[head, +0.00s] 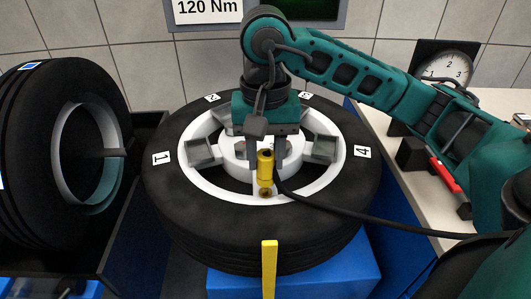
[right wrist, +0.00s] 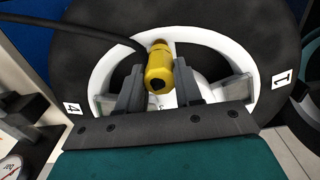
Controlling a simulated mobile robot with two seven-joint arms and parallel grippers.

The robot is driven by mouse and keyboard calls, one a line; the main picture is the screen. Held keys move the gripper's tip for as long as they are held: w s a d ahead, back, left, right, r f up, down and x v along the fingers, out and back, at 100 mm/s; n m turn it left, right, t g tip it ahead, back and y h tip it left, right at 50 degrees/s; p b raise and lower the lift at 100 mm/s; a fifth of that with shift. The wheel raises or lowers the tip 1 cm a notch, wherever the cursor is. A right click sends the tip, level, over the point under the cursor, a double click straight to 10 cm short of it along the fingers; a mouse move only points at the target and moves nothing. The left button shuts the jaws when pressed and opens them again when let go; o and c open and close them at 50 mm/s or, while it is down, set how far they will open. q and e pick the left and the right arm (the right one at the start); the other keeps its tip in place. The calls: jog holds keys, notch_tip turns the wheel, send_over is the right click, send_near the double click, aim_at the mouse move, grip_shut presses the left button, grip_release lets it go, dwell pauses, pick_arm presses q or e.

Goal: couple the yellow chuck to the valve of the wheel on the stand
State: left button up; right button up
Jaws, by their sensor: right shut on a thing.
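The yellow chuck (head: 265,163) is upright between the fingers of my right gripper (head: 265,150), which is shut on it. It also shows in the right wrist view (right wrist: 158,70), between both fingers (right wrist: 158,88), with a black hose leading off. The wheel (head: 182,215) lies flat on the blue stand (head: 290,279), with a white rim and number labels. In the head view a small brownish valve stem (head: 265,192) shows at the rim, just below the chuck. I cannot tell whether chuck and valve touch. My left gripper is not in view.
A yellow upright strip (head: 269,265) stands at the wheel's front. Another tyre (head: 35,150) stands upright at the left in a dark rack. A bench (head: 400,190) with a dial gauge (head: 445,66) and a red-handled tool (head: 444,174) is at the right. The hose (head: 380,222) runs right across the wheel.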

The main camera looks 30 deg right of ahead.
aim_at(265, 154)
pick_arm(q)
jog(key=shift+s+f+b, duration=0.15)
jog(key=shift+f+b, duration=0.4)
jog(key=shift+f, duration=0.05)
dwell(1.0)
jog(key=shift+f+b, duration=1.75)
pick_arm(e)
jog(key=shift+f, duration=1.5)
jog(key=o, duration=1.1)
jog(key=shift+o, duration=0.2)
pick_arm(q)
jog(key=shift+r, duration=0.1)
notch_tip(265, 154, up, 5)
jog(key=p, duration=0.4)
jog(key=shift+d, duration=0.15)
pick_arm(e)
notch_tip(265, 154, up, 13)
jog(key=shift+f, duration=0.1)
jog(key=shift+a, duration=0.1)
